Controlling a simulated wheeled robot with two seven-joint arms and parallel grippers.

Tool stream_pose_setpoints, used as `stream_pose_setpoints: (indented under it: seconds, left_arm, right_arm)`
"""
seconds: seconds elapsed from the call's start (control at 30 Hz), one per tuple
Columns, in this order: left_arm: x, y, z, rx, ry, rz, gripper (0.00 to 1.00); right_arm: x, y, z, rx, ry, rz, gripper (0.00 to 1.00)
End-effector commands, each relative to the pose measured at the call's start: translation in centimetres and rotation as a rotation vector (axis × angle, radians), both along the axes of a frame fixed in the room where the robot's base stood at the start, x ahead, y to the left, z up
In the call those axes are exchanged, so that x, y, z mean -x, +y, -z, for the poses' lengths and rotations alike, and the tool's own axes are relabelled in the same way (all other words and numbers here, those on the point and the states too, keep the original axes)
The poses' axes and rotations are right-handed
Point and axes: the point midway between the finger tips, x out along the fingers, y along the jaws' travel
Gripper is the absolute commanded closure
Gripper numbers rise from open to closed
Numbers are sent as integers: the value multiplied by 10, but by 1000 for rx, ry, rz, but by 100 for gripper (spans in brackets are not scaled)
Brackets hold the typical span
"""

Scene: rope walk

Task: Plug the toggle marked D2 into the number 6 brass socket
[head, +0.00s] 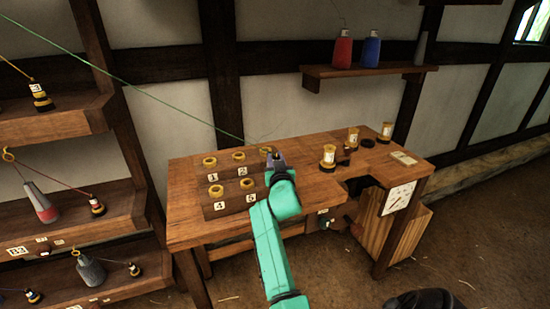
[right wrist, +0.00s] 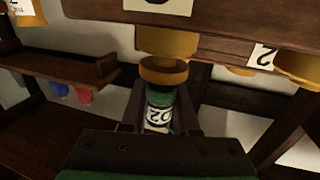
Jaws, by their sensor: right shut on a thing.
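My right gripper (head: 276,160) is over the right end of the socket board on the bench (head: 330,170). In the right wrist view it is shut on a green-bodied toggle (right wrist: 160,100) with a brass collar; its label, upside down there, reads D2. The collar is right at a brass socket (right wrist: 168,42) on the stepped board; I cannot tell whether it is seated. The label (right wrist: 160,3) by that socket is cut off. In the head view the gripper hides that corner; labels 1, 2, 4 and one beside 4 show on the board (head: 235,190).
A green cord (head: 150,97) runs from upper left to the gripper. A rack (head: 60,125) with toggles stands left. Brass-and-white spools (head: 328,155) stand on the bench's right half. A wall shelf (head: 370,71) holds a red (head: 343,48) and a blue bottle (head: 370,50).

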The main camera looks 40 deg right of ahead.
Motion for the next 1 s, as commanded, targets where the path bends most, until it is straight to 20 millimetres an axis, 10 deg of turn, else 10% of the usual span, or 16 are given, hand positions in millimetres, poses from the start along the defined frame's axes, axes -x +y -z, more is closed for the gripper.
stream_pose_setpoints:
  seconds: [0.97,1.0]
  left_arm:
    - [0,0,10,0,1,2,20]
    - [0,0,10,0,1,2,20]
  right_arm:
    - [0,0,11,0,0,0,100]
    - [0,0,10,1,-1,0,64]
